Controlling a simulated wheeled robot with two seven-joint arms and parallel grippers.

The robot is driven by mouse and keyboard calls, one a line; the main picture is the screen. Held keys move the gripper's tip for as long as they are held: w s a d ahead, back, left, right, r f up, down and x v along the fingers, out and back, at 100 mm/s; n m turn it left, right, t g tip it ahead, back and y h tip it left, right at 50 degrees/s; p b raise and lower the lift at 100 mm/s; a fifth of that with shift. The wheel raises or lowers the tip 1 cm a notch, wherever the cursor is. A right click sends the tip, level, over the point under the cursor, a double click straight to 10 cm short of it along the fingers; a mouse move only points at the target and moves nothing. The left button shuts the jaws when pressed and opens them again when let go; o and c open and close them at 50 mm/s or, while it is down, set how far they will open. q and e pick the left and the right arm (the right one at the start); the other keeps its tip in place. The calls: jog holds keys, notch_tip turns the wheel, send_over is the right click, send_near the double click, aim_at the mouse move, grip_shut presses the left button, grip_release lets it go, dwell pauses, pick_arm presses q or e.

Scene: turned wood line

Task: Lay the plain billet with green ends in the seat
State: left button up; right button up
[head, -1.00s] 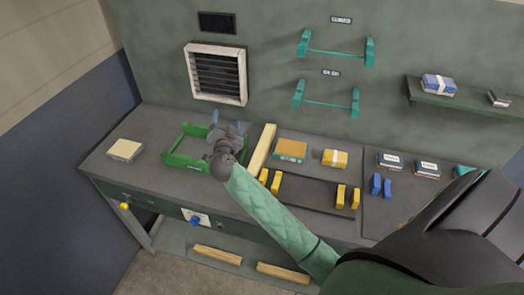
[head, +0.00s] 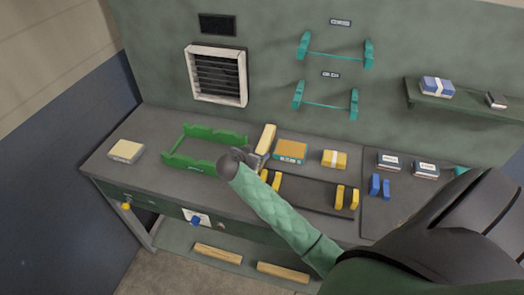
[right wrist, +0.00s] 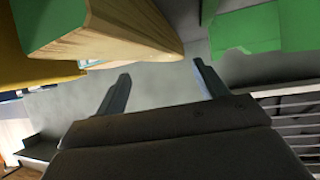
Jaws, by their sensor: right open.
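A pale wooden billet (head: 267,137) lies on the bench between the green frame and the books, its near part hidden behind my right gripper (head: 254,157). In the right wrist view, a wooden piece with a green end (right wrist: 125,30) is close at the upper left, beyond the fingers. My right gripper's fingers (right wrist: 162,82) are apart with nothing between them. Pairs of yellow posts (head: 341,197) stand on a dark board, and blue posts (head: 375,185) stand to its right. I cannot tell which holder is the seat. My left gripper is not in view.
The green frame (head: 180,160) stands empty left of my right gripper. An orange book (head: 291,150) and a yellow bundle (head: 335,159) lie behind the dark board (head: 308,195). Dark books (head: 389,161) lie at right. Bench space between the green frame and the pale block (head: 126,151) is clear.

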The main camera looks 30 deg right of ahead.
aim_at(261, 150)
jog(key=shift+w+d+p, duration=0.15)
jog(key=shift+d+p, duration=0.1)
jog(key=shift+p, duration=0.15)
jog(key=p+x, duration=0.2)
jog(key=shift+w+d+f, duration=0.15)
jog(key=shift+d+f, duration=0.1)
jog(key=shift+f, duration=0.05)
jog(key=shift+w+d+f, duration=0.3)
jog(key=shift+d+f, duration=0.2)
jog(key=shift+f, duration=0.05)
jog(key=shift+c, duration=0.2)
